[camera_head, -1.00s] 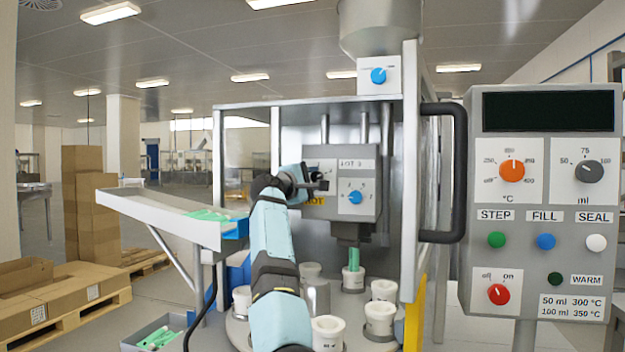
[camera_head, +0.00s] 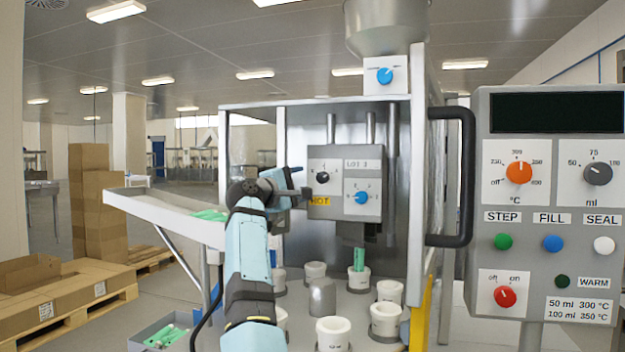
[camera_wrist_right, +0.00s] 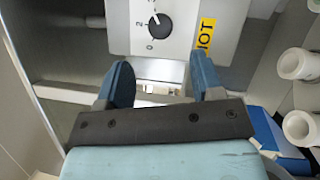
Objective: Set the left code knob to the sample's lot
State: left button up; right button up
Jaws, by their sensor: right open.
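The left code knob (camera_head: 322,178) is a small black dial on the left face of the grey sealing head. It also shows in the right wrist view (camera_wrist_right: 159,26), with digits around it and a white mark pointing roughly up; I cannot tell the exact setting. A LOT label (camera_head: 364,164) sits on the head's right face; its digit is too blurred to be sure. My right gripper (camera_wrist_right: 163,82) is open and empty, its two blue fingers short of the knob and apart from it. In the head view it (camera_head: 300,190) is just left of the head. My left gripper is not in view.
A blue knob (camera_head: 361,197) is on the head's right face. A yellow HOT label (camera_head: 320,201) is below the black knob. White cups (camera_head: 333,334) stand on the turntable below. A black handle (camera_head: 465,175) and control panel (camera_head: 550,270) are to the right.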

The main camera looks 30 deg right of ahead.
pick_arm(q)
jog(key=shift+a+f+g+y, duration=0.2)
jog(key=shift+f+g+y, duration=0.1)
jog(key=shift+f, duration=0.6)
pick_arm(e)
jog(key=r+v, duration=0.1)
jog(key=v, duration=0.5)
jog(key=shift+f, duration=0.45)
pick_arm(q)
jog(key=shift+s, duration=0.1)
pick_arm(e)
jog(key=shift+s, duration=0.1)
